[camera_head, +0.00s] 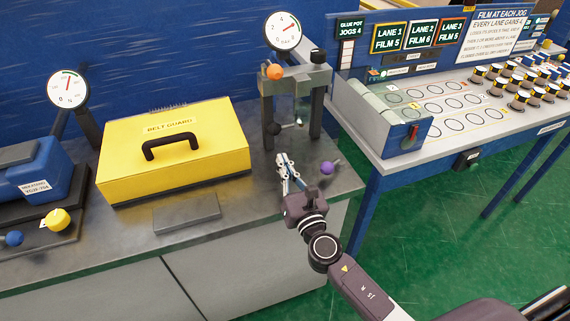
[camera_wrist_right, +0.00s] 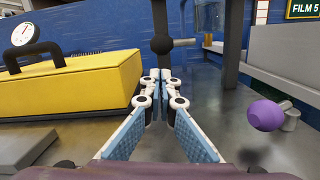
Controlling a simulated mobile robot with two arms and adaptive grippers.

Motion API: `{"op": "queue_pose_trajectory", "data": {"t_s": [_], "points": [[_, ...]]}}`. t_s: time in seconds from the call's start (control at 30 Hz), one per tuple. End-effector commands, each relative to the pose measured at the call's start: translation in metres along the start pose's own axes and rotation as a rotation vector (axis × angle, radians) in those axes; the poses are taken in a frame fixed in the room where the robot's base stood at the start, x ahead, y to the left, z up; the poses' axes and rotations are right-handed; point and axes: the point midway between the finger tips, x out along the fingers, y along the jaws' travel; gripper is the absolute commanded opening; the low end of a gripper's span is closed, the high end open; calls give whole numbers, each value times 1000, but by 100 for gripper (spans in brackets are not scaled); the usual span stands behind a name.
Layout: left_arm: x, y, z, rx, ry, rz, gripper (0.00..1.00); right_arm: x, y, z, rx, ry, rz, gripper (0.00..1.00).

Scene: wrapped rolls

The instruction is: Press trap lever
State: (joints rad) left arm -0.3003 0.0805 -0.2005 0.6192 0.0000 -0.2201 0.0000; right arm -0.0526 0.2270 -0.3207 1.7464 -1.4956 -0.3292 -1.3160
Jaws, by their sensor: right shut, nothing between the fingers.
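My right gripper (camera_head: 281,158) is shut and empty over the metal bench, in front of the dark press stand (camera_head: 316,105). Its closed fingertips also show in the right wrist view (camera_wrist_right: 161,76). A black ball knob (camera_head: 273,128) on a short rod sits on the stand, just beyond the fingertips; in the wrist view this knob (camera_wrist_right: 161,44) is straight ahead, apparently apart from them. A purple knob (camera_head: 326,168) on a short lever is right of the gripper. An orange knob (camera_head: 274,72) is high on the stand. No readable label marks a trap lever. My left gripper is out of view.
A yellow belt guard (camera_head: 221,137) with a black handle stands left of the gripper. A flat grey plate (camera_head: 187,214) lies before it. Yellow (camera_head: 58,219) and blue (camera_head: 14,238) knobs are far left. A grey box (camera_head: 380,113) with a red switch stands right, across a gap.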

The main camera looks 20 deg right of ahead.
Motion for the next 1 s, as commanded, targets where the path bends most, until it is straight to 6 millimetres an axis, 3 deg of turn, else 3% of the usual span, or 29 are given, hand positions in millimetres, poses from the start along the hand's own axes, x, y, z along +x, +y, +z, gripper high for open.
{"op": "queue_pose_trajectory", "data": {"t_s": [0.2,0.4,1.0], "points": [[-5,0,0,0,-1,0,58,39,0,2,-1,-1,-1,0],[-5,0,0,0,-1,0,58,60,0,0,0,-1,-1,0],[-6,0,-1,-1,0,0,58,66,0,1,12,0,-2,0]]}}
